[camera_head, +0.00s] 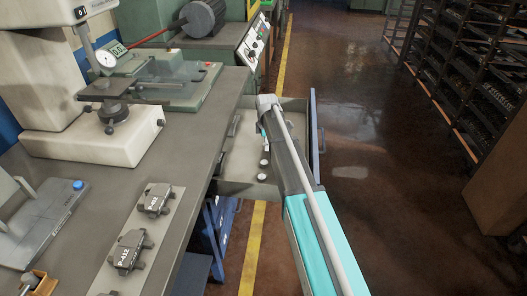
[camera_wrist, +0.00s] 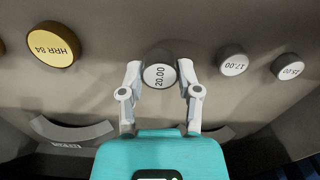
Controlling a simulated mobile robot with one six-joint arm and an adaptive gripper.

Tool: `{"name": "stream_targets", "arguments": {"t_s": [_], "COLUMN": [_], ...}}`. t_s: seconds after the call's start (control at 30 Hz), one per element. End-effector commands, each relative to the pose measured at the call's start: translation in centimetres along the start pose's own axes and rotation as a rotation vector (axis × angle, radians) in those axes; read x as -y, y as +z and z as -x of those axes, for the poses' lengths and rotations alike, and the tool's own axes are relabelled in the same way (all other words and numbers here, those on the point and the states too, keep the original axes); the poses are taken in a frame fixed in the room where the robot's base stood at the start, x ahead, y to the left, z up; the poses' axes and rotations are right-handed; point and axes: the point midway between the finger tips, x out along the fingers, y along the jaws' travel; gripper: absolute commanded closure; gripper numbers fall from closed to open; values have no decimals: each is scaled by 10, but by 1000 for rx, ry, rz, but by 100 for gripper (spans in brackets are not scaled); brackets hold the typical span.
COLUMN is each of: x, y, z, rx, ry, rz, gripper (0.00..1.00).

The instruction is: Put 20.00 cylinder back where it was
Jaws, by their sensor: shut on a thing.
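The 20.00 cylinder (camera_wrist: 159,76) is a short grey disc with a white labelled face, between the fingertips of my gripper (camera_wrist: 160,82) in the wrist view. My gripper is shut on it, one finger on each side. It is at the drawer's grey surface, in line with the other cylinders; whether it touches the surface I cannot tell.
In the wrist view a 17.00 cylinder (camera_wrist: 233,64) and another labelled cylinder (camera_wrist: 288,66) are to the right. The workbench (camera_head: 190,135) borders the drawer.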

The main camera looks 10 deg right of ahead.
Motion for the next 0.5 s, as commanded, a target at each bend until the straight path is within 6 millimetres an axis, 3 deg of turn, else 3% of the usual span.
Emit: {"name": "stream_targets", "arguments": {"t_s": [0.2,0.5], "x": [0,0], "y": [0,0], "z": [-19,-20], "rx": [0,0], "ry": [0,0], "rz": [0,0], "gripper": [100,100]}}
